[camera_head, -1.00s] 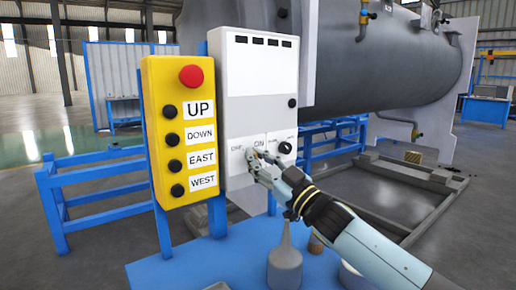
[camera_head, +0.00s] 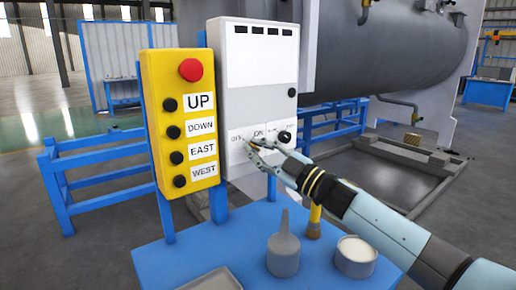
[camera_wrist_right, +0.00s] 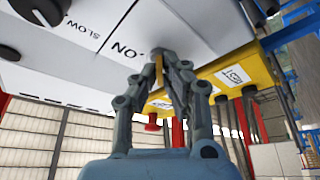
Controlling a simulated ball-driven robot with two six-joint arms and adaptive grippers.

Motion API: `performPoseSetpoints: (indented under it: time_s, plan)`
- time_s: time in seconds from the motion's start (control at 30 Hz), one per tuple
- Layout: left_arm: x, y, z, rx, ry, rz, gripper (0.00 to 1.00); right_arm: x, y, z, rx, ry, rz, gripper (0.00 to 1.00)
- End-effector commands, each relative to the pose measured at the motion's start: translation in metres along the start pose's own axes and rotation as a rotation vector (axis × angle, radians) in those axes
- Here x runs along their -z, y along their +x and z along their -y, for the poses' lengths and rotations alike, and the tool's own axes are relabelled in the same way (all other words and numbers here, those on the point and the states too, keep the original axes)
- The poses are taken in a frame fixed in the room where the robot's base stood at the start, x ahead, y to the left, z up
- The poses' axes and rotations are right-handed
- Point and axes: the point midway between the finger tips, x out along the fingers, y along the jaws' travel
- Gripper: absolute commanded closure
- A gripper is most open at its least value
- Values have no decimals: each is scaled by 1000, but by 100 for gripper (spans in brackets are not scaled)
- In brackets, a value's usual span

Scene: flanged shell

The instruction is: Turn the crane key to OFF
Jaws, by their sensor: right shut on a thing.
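The white control box (camera_head: 258,85) carries an OFF label (camera_head: 236,137) and an ON label (camera_head: 259,133) on its lower front. My right gripper (camera_head: 251,145) is at the panel, between and just below these labels. It is shut on the small brass-coloured key (camera_wrist_right: 158,69), which shows as a thin upright piece between the fingertips in the right wrist view. The fingers hide most of the key in the head view, and its exact pointing is hard to tell. The ON label (camera_wrist_right: 127,50) is upside down beside the fingertips in the wrist view. My left gripper is not in view.
A yellow pendant (camera_head: 180,120) with a red button stands left of the box. A black knob (camera_head: 284,138) is right of the key. Below, a blue table (camera_head: 210,250) bears a grey oil can (camera_head: 283,255), a white-filled tin (camera_head: 356,256) and a tool with a yellow handle (camera_head: 315,218).

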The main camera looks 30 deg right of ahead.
Motion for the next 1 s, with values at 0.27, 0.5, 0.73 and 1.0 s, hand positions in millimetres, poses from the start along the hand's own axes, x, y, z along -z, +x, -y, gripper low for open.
performPoseSetpoints:
  time_s: [0.27, 0.5, 0.73, 1.0]
  plan:
    - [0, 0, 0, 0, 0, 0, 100, 0, 0, 0, 0, 0, 0, 100]
    - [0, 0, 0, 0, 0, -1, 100, 0, 0, 0, 0, 1, 0, 71]
    - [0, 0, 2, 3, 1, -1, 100, 0, -2, 0, 1, 1, 1, 71]
    - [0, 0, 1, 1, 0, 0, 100, -2, -48, 2, 5, 1, 3, 71]
